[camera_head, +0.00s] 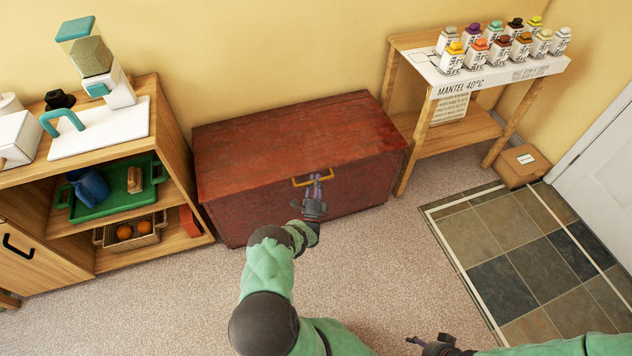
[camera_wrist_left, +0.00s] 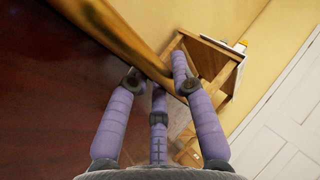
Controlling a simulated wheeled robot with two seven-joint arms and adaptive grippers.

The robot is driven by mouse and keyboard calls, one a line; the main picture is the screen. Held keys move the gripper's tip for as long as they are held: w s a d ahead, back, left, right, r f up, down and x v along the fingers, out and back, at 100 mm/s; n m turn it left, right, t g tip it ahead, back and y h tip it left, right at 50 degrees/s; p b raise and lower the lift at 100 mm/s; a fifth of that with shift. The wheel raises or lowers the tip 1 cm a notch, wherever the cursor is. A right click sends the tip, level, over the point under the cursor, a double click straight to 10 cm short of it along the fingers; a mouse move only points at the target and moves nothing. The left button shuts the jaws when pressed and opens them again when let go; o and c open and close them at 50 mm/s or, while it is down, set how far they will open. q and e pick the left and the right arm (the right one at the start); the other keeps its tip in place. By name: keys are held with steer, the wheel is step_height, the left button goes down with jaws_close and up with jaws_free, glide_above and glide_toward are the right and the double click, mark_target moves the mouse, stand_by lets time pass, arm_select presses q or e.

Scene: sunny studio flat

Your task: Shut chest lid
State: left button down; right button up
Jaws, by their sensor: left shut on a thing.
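The reddish-brown wooden chest (camera_head: 250,160) stands against the back wall in the head view, and its lid is down flat on the body. A yellow handle (camera_head: 300,183) sits at the lid's front edge. My left gripper (camera_head: 313,182) is at that handle and shut on it. In the left wrist view the purple fingers (camera_wrist_left: 155,90) close around the golden handle bar (camera_wrist_left: 125,35), with the dark red chest front (camera_wrist_left: 50,100) behind. My right gripper (camera_head: 432,343) shows only partly at the bottom edge, away from the chest, and its finger state is unclear.
A wooden cabinet (camera_head: 180,150) with a green tray (camera_head: 95,205) and a basket (camera_head: 150,228) stands left. A wooden stand (camera_head: 450,135) with several small jars is right. A cardboard box (camera_head: 520,165) and a tiled mat (camera_head: 530,250) lie near the white door (camera_head: 605,175). Carpet in front is clear.

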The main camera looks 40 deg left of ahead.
arm_select(q)
steer(key=c, duration=1)
jaws_free()
steer(key=shift+w+a+r, duration=0.15)
steer(key=shift+a, duration=0.35)
steer(key=shift+c, duration=0.2)
steer(key=shift+d+f, duration=0.2)
steer(key=shift+s+d+f, duration=0.25)
steer(key=shift+s+f, duration=0.05)
steer(key=v, duration=1.1)
steer(key=shift+r, duration=0.1)
